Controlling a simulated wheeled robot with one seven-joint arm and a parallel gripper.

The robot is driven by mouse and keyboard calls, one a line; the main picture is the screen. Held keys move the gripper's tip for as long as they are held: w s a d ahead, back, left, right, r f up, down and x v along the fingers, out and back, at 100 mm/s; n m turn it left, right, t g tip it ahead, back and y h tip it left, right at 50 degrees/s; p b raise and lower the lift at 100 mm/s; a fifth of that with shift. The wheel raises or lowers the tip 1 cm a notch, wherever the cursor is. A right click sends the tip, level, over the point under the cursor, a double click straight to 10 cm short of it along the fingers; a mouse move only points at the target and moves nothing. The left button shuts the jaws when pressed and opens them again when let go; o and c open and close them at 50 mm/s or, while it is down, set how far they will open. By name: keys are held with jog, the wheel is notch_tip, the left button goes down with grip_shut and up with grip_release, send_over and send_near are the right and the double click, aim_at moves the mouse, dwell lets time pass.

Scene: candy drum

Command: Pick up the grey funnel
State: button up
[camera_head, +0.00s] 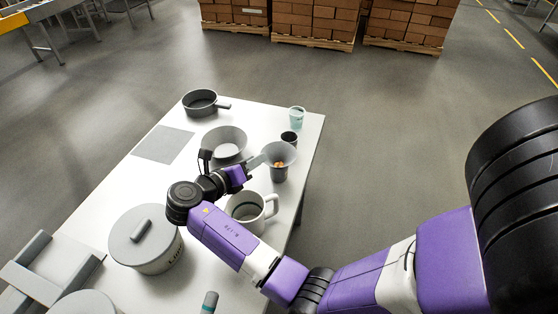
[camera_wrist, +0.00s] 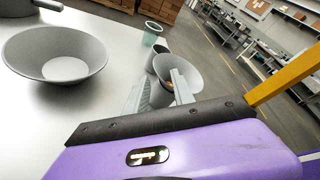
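The grey funnel (camera_head: 280,149) is a flared cone standing upright at the right edge of the white table, with orange pieces showing inside it. It also shows in the wrist view (camera_wrist: 193,67). Its lower part is partly hidden by my fingers. My gripper (camera_head: 257,163) reaches its near left rim. In the wrist view my fingers (camera_wrist: 159,92) are apart, one outside the funnel's left side and the other overlapping its wide mouth. The funnel's wall shows between them. I cannot tell whether either finger touches it.
A wide grey bowl (camera_head: 225,135) stands left of the funnel. A dark cup (camera_head: 289,138) and a pale green cup (camera_head: 297,116) stand behind it, and a light mug (camera_head: 262,222) in front. A lidded pot (camera_head: 146,262), a pan (camera_head: 199,103) and a grey mat (camera_head: 163,145) are further left.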

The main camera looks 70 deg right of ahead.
aim_at(279, 161)
jog(key=x, duration=0.6)
jog(key=shift+w+r+p, duration=0.15)
jog(key=shift+p, duration=0.25)
jog(key=shift+c, duration=0.2)
grip_shut()
